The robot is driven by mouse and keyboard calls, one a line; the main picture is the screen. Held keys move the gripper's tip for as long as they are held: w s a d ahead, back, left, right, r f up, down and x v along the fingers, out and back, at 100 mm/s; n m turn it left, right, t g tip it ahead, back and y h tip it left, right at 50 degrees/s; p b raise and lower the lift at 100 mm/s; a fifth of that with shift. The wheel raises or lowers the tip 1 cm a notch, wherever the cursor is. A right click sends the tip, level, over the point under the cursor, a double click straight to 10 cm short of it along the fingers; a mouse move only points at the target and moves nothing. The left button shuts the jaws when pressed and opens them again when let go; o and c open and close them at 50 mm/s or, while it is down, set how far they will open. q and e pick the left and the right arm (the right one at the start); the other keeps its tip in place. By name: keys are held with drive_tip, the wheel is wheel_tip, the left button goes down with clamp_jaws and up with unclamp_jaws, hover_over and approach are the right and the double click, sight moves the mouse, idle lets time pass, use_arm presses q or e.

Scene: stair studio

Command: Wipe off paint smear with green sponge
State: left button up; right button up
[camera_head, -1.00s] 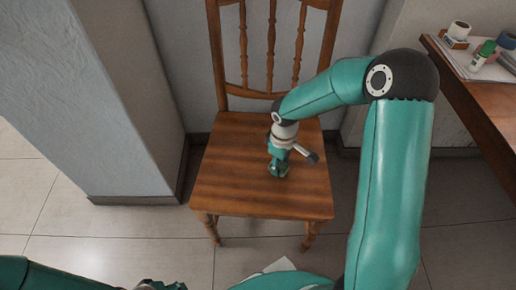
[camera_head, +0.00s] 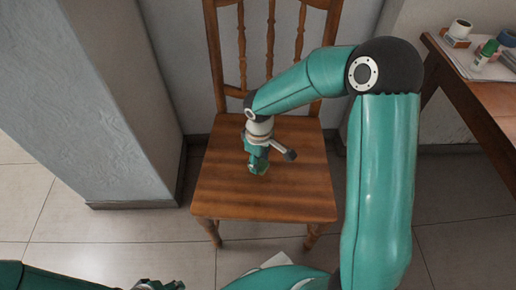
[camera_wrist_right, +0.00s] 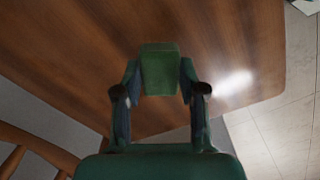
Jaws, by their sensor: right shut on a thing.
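My right gripper (camera_head: 257,163) is over the seat of a wooden chair (camera_head: 290,195), pointing down. In the right wrist view its two fingers (camera_wrist_right: 159,88) are shut on a green sponge (camera_wrist_right: 159,66), a small block. The sponge is at or just above the seat; I cannot tell if it touches. No paint smear can be made out on the visible seat; a bright patch in the wrist view looks like a light reflection. My left gripper (camera_head: 160,285) shows only in part at the bottom edge of the head view, and its jaws cannot be read.
The chair's slatted backrest (camera_head: 270,45) rises behind the seat. A grey pillar (camera_head: 120,110) stands to the left. Tiled floor lies around the chair.

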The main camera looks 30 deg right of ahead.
drive_tip(key=shift+w+r+p, duration=0.1)
drive_tip(key=shift+r+p, duration=0.45)
drive_tip(key=shift+r, duration=0.35)
drive_tip(key=shift+r+p, duration=1.35)
drive_tip(key=shift+r, duration=0.4)
use_arm(q)
wheel_tip(320, 180, up, 4)
drive_tip(key=shift+r, duration=0.1)
drive_tip(key=shift+d, duration=0.1)
